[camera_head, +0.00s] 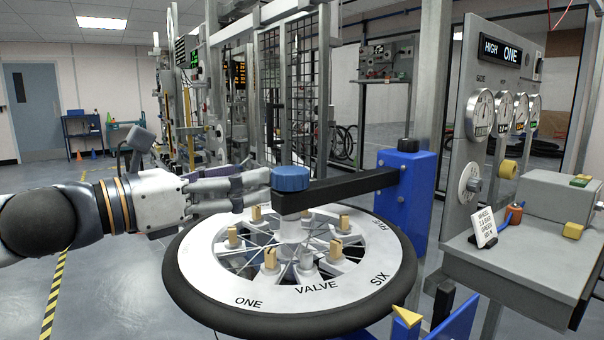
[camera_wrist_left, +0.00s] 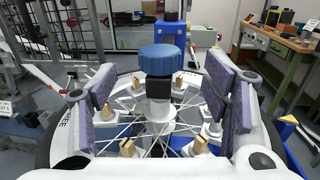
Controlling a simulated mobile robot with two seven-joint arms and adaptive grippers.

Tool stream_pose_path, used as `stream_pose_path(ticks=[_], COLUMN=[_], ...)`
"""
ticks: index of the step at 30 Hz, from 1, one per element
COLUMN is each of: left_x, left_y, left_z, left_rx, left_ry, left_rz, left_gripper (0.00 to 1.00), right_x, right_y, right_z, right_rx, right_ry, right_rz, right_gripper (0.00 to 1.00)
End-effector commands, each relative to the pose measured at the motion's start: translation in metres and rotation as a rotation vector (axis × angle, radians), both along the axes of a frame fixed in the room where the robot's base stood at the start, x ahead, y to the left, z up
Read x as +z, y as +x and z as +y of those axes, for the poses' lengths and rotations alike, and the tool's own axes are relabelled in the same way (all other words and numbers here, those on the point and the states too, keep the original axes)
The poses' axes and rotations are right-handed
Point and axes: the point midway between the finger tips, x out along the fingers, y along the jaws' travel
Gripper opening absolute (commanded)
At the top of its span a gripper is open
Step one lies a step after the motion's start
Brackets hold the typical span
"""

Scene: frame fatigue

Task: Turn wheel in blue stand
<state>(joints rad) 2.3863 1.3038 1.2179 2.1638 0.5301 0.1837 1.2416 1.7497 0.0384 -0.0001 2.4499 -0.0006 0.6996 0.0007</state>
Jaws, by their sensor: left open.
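The wheel (camera_head: 222,288) lies flat, with a black tyre and a pale disc lettered ONE, VALVE, SIX and FIVE. Several tan blocks stand around its hub. The blue stand (camera_head: 405,195) reaches over it with a black arm, and a blue knob (camera_head: 290,178) sits above the hub. My left gripper (camera_head: 262,183) comes in from the left over the wheel, beside the knob. In the left wrist view the gripper (camera_wrist_left: 160,105) is open, its purple pads on either side of the blue knob (camera_wrist_left: 160,58) and apart from it. My right gripper is not in view.
A grey bench (camera_head: 530,250) at the right holds a small white sign (camera_head: 484,229), a grey box and small coloured parts. A panel (camera_head: 498,130) with gauges stands behind it. A yellow pointer (camera_head: 407,316) is at the wheel's front edge. Mesh racks stand behind; floor at left is clear.

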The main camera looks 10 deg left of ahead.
Motion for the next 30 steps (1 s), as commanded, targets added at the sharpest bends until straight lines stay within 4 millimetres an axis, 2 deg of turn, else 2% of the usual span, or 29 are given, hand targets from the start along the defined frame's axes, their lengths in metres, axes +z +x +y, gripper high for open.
stream_pose_path(ticks=[1, 9, 15, 22, 23, 30], left_x=[-0.018, -0.01, -0.007, -0.006, -0.006, -0.006], left_y=[0.014, 0.062, 0.077, 0.078, 0.078, 0.077], left_z=[-0.01, -0.05, -0.061, -0.061, -0.061, -0.061], left_rx=[-0.005, -0.004, -0.003, -0.002, -0.002, -0.002], left_ry=[0.005, 0.002, 0.002, 0.002, 0.002, 0.002], left_rz=[0.024, 0.014, 0.009, 0.009, 0.009, 0.009], left_gripper=[0.69, 0.69, 0.69, 0.69, 0.64, 0.1], right_x=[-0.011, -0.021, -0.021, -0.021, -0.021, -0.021], right_y=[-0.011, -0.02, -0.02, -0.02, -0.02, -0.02], right_z=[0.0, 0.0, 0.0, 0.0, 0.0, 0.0], right_rx=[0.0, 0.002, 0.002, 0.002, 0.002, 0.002], right_ry=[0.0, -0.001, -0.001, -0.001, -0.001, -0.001], right_rz=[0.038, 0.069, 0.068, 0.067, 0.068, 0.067], right_gripper=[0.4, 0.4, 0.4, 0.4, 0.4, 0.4])
